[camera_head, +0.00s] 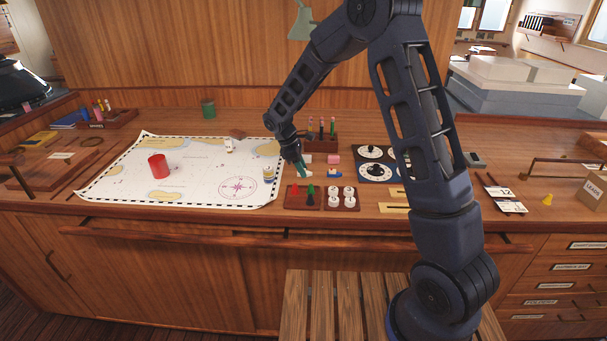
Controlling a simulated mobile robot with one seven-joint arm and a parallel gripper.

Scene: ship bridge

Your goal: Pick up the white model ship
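A small white piece (307,174), which looks like the white model ship, lies on the wooden desk right of the chart. My gripper (301,169) points down at it from above left, its green-tinted tip at or just over the piece. The gripper partly covers the piece. At this size I cannot tell whether the fingers are open or shut, or whether they touch it. A small blue piece (335,174) lies just to the right, and a pink block (334,159) lies behind that.
The sea chart (200,185) bears a red cylinder (158,166) and a small white figure (229,145). A tray with red and green pieces (302,205) is in front of my gripper. A pen holder (322,143) stands close behind it. A dial panel (373,153) is to the right.

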